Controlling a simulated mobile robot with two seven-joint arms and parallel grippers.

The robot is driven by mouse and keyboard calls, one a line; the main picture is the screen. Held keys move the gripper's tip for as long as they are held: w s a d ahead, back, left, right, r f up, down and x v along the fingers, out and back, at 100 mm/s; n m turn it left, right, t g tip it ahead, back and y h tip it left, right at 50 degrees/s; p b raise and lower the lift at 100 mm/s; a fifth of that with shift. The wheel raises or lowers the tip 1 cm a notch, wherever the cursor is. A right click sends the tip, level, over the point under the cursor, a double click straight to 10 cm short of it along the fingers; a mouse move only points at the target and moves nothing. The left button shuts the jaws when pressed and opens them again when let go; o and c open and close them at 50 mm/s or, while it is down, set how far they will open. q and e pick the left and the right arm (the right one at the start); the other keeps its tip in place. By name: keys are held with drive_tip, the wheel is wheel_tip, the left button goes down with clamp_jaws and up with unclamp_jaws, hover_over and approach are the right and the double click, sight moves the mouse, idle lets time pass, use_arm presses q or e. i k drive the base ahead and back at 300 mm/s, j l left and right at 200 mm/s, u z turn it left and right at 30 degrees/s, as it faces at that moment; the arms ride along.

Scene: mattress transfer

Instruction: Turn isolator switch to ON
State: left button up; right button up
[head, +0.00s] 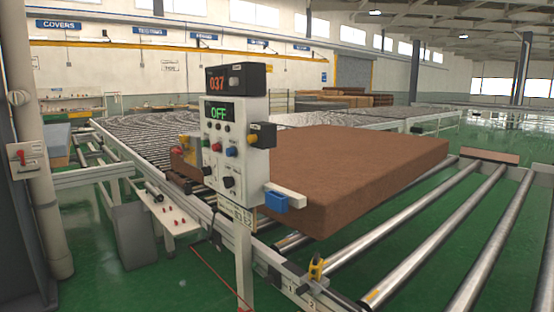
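A control panel (236,136) stands on a white post in the middle. Its green display (219,112) reads OFF, and a red display above it reads 037. Its face has coloured buttons and black knobs (229,182); their markings are too small to read. A grey box with a red handle (20,158) is mounted on the pillar at the far left. I cannot tell for certain which of these is the isolator switch. Neither of my grippers is in view.
A large brown mattress block (370,165) lies on the conveyor behind the panel. Bare metal rollers (440,245) fill the right front. A low white bench (170,213) with small red items and a grey bin (134,236) stand at left. Green floor is clear at lower left.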

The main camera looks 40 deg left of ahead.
sight(179, 151)
drive_tip(key=u, duration=1.95)
drive_tip(key=i+j+z, duration=0.15)
drive_tip(key=i, duration=0.3)
drive_tip(key=i+j+z, duration=0.15)
drive_tip(key=i+j, duration=0.25)
